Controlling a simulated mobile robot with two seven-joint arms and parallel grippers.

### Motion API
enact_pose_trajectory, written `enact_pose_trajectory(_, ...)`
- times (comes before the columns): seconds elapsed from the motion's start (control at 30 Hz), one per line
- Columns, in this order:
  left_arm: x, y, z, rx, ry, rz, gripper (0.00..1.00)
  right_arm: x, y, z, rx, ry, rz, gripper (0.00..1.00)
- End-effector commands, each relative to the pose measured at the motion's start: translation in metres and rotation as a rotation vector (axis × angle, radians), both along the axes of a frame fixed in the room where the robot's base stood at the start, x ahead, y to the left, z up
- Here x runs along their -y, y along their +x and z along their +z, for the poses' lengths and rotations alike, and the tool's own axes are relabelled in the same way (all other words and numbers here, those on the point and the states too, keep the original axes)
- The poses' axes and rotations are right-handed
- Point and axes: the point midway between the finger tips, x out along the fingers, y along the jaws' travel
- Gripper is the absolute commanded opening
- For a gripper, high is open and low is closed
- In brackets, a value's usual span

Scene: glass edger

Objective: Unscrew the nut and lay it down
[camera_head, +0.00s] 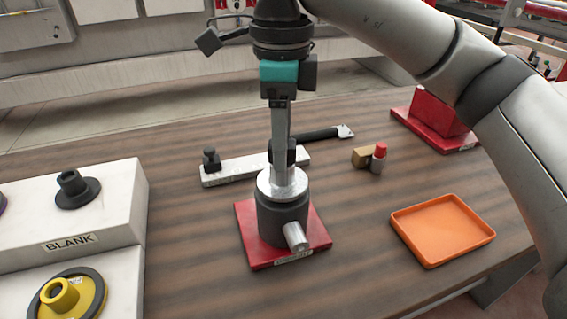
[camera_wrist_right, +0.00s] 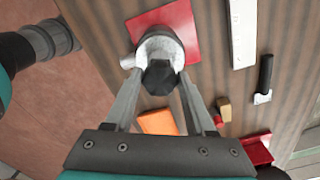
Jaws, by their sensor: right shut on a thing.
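A dark, six-sided nut (camera_wrist_right: 160,77) lies between the fingers of my right gripper in the wrist view. In the head view only its dark edges (camera_head: 291,153) show beside the front finger. My right gripper (camera_head: 283,158) points straight down and is shut on it. Right below is the bright metal top (camera_head: 291,188) of a dark upright cylinder (camera_head: 272,222). The cylinder stands on a red square plate (camera_head: 257,256), with a metal stub at its front. The fingers hide whether the nut still touches the metal top. My left gripper is not in view.
An orange tray (camera_head: 441,229) lies to the right. A small brown block and a red-capped piece (camera_head: 379,157) stand behind it. A pale bar (camera_head: 231,170) and a black-handled tool (camera_head: 318,134) lie behind the cylinder. A white "BLANK" stand (camera_head: 118,222) fills the left.

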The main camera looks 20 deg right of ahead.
Motion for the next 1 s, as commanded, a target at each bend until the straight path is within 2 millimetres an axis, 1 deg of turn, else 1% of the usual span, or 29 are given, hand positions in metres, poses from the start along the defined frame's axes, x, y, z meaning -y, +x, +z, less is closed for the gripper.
enact_pose_trajectory(0.3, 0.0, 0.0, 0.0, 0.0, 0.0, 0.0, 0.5, 0.0, 0.0, 0.0, 0.0, 0.0, 0.357, 0.0)
enact_pose_trajectory(0.53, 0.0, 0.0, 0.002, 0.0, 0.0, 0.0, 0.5, 0.0, 0.0, 0.002, 0.0, 0.0, 0.355, 0.0)
enact_pose_trajectory(1.0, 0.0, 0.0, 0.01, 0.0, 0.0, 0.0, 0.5, 0.0, 0.0, 0.012, 0.0, 0.0, 0.352, 0.0)
